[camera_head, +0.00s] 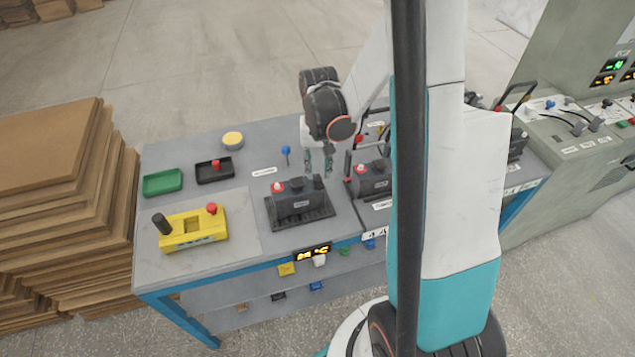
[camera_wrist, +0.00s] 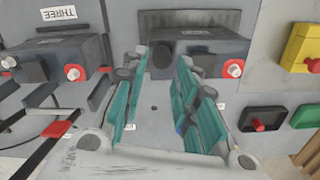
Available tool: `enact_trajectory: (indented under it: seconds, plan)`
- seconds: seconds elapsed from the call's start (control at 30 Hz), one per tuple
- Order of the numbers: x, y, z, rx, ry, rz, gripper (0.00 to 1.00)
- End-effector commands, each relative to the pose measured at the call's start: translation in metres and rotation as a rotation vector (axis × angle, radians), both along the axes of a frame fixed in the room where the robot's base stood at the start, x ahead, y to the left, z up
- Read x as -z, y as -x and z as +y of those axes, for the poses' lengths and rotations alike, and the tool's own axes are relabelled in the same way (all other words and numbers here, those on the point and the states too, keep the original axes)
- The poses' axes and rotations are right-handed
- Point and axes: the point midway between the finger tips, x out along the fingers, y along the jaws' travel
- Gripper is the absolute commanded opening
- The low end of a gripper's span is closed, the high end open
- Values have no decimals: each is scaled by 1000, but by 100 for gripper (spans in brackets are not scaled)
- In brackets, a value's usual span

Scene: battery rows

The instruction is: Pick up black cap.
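A dark battery (camera_head: 296,205) stands on a black base on the grey bench. It has a red cap (camera_head: 278,187) at its left end and a black cap (camera_head: 318,182) at its right end. In the wrist view the black cap (camera_wrist: 161,57) shows between the fingertips, with the red and white cap (camera_wrist: 234,69) to its right. My gripper (camera_head: 318,161) points down above the battery's right end. Its teal fingers are apart and empty, and they also show in the wrist view (camera_wrist: 163,72). The cap looks apart from the fingers, but the exact gap is unclear.
A second battery (camera_head: 371,180) stands close on the right, with clips and leads behind. A blue-topped pin (camera_head: 286,151) stands behind the first.

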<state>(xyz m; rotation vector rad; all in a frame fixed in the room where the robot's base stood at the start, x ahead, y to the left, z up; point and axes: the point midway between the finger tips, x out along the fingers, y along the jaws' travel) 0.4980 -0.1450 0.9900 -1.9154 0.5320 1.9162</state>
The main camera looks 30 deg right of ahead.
Motion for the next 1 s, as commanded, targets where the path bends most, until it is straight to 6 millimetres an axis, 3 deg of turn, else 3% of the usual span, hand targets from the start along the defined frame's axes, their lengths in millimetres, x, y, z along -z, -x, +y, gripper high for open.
enact_trajectory:
  seconds: [0.43,0.67,0.77,1.0]
  plan:
    - [51,1,3,0,0,0,27]
    - [51,1,3,0,0,0,27]
    - [51,1,3,0,0,0,11]
    - [51,1,3,0,0,0,11]
